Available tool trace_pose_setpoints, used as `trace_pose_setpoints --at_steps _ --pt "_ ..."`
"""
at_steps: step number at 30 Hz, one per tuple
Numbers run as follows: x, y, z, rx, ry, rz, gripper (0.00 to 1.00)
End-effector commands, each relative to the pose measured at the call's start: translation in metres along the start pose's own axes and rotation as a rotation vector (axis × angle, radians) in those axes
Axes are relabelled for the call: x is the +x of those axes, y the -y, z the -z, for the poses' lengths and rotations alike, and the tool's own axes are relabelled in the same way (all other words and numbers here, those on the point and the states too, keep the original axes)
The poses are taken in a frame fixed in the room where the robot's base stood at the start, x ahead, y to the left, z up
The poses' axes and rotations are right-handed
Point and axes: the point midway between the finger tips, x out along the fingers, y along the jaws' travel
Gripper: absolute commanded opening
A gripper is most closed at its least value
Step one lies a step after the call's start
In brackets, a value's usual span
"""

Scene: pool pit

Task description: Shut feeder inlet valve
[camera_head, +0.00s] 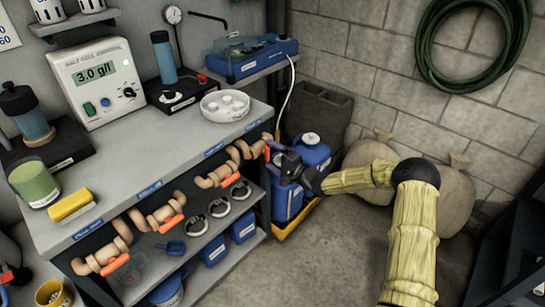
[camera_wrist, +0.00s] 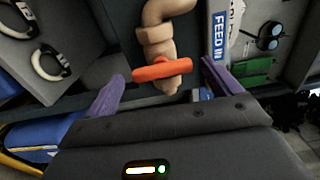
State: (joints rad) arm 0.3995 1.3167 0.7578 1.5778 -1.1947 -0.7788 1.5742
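The feeder inlet valve is a tan pipe fitting (camera_wrist: 157,48) with an orange lever handle (camera_wrist: 162,70), beside a blue-and-white "FEED IN" label (camera_wrist: 219,38). In the wrist view the handle lies roughly crosswise to the pipe. My gripper (camera_wrist: 168,68) is open, with one purple finger on each side of the handle; a gap shows at both sides, clearest on the right. In the head view the valve (camera_head: 257,149) is at the right end of the bench front, and my gripper (camera_head: 279,162) is right at it, partly hiding its handle.
Several similar orange-handled valves (camera_head: 218,175) line the bench front to the left. Blue jugs (camera_head: 287,198) stand in a yellow tray close below my gripper. Sacks (camera_head: 370,157) rest by the wall. The floor in front is clear.

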Motion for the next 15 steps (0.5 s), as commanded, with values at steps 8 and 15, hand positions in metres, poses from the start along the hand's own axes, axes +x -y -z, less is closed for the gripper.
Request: trace_pose_setpoints --at_steps 8,15 --pt "0.0 0.001 -0.001 -0.003 0.002 0.003 0.91" --pt "-0.018 0.002 0.0 -0.003 0.001 0.002 0.91"
